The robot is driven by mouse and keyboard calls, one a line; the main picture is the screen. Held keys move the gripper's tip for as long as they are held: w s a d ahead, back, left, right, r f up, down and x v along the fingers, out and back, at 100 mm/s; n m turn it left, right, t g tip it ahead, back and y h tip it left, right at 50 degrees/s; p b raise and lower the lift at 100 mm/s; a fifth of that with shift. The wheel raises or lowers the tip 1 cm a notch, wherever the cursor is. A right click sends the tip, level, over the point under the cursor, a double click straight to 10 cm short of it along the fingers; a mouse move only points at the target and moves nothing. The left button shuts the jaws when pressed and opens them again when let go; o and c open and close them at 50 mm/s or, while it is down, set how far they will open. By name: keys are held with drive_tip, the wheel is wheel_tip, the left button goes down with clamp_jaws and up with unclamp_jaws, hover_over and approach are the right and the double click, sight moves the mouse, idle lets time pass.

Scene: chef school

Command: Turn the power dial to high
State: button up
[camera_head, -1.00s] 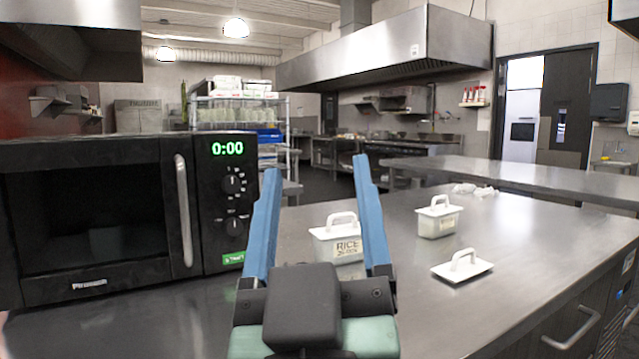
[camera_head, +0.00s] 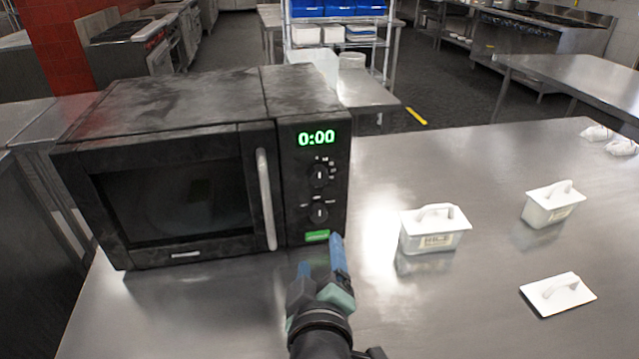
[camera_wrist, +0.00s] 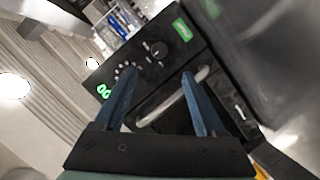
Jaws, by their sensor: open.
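A black microwave (camera_head: 180,185) stands on the steel counter with its door shut. Its control panel shows a green 0:00 display (camera_head: 317,138), an upper dial (camera_head: 319,175) and a lower dial (camera_head: 319,212). Their printed labels are too small to read, so I cannot tell which sets power. My gripper (camera_head: 320,256) is open and empty, in front of the panel's lower part and the green label (camera_head: 317,236). In the wrist view, the lower dial (camera_wrist: 158,49) shows between my blue fingers, apart from them. The left finger partly hides the upper dial's area.
The vertical door handle (camera_head: 266,199) stands out left of the panel. A white lidded rice container (camera_head: 434,231), another white container (camera_head: 551,204) and a loose lid (camera_head: 558,294) lie to the right. The counter between panel and containers is clear.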

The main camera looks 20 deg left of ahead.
sight(319, 217)
drive_tip(key=x, duration=1.2)
drive_tip(key=shift+w+a, duration=0.1)
drive_tip(key=shift+w, duration=0.05)
clamp_jaws()
